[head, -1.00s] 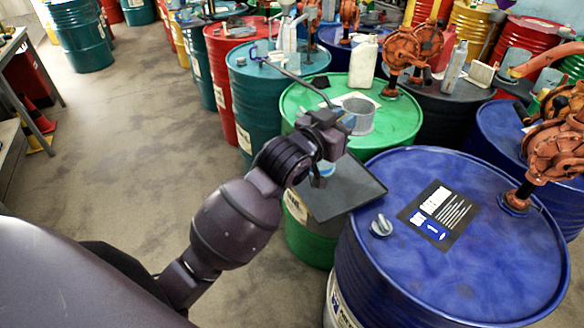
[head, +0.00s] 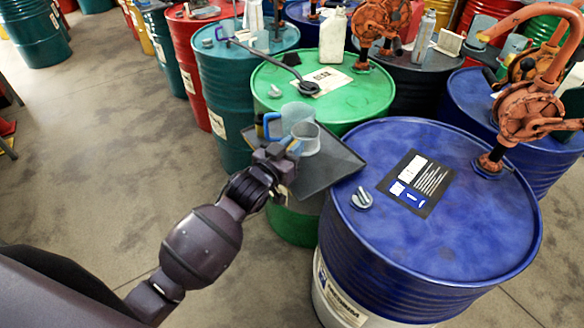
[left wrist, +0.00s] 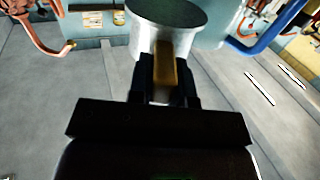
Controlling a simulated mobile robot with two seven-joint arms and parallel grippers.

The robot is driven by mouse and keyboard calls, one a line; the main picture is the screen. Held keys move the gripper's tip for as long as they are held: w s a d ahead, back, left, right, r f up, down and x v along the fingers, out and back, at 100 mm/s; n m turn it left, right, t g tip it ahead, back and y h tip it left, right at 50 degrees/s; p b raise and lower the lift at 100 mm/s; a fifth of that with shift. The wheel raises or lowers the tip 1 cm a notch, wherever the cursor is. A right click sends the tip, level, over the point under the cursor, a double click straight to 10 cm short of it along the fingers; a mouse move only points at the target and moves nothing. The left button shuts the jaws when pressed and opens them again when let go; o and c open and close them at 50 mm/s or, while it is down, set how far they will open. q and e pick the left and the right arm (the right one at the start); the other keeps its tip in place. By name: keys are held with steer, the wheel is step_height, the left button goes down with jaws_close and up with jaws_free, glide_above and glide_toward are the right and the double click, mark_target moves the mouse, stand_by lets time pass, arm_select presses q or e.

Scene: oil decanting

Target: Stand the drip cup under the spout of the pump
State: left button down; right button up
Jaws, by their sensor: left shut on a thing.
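The drip cup (head: 305,140) is a small grey metal cup, upright, in the head view. My left gripper (head: 283,157) is shut on its near side. In the left wrist view the cup (left wrist: 165,30) stands beyond the fingers (left wrist: 165,75), its dark opening upward. The orange pump (head: 530,108) stands on the blue drum (head: 450,225) at the right. Its curved spout (head: 500,25) points left, high above the drum top and well away from the cup. My right gripper is not in view.
A black tray (head: 335,172) juts out between the green drum (head: 355,97) and the blue drum. A grey cap (head: 362,197) and a black label (head: 417,184) lie on the blue drum. Its middle is clear.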

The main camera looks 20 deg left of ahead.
arm_select(q)
step_height(320, 180, down, 3)
steer(key=shift+f, duration=0.15)
step_height(320, 180, down, 3)
steer(key=shift+f+b, duration=0.15)
steer(key=shift+b, duration=0.15)
steer(key=shift+f, duration=0.4)
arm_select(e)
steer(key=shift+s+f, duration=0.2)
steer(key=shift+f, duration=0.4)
